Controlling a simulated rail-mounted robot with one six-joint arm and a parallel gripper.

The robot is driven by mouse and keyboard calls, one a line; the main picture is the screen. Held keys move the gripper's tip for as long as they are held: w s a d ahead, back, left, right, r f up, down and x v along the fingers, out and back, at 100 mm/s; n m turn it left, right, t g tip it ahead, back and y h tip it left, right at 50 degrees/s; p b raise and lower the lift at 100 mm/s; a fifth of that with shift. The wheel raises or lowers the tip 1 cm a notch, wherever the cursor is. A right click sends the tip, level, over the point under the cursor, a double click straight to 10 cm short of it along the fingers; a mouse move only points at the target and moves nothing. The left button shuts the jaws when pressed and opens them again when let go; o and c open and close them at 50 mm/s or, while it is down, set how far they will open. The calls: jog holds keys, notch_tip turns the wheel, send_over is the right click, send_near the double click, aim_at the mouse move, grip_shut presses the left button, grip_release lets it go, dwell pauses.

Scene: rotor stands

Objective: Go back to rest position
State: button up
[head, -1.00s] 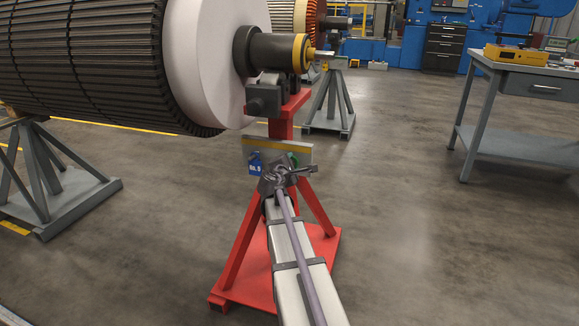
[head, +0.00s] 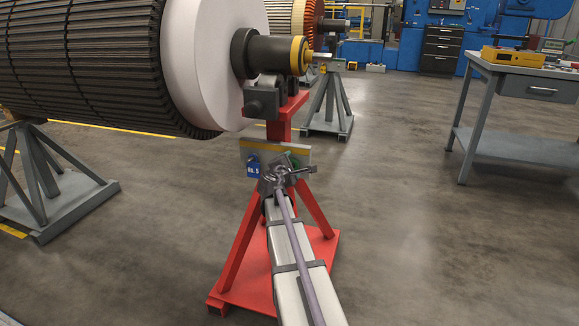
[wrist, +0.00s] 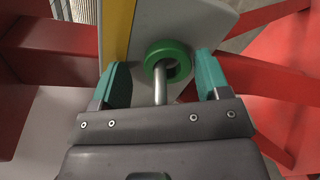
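My gripper (wrist: 162,64) is open, with its teal fingers on either side of a green ring (wrist: 167,62). The ring hangs on a metal peg in front of a grey board with a yellow stripe (wrist: 118,27), and a gap shows between each finger and the ring. In the head view my gripper (head: 275,174) is small and close in front of the board (head: 270,148), whose top edge is yellow. The green ring is mostly hidden there.
The board is on a red stand (head: 236,250) under the shaft end of a large dark rotor (head: 85,65). Grey stands (head: 45,185) are at left and further back. A grey workbench (head: 530,73) stands at right. The floor between is clear.

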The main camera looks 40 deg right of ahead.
jog(key=o, duration=0.5)
jog(key=shift+o, duration=0.2)
dwell(0.3)
jog(key=p+v, duration=0.1)
jog(key=v, duration=0.8)
dwell(0.5)
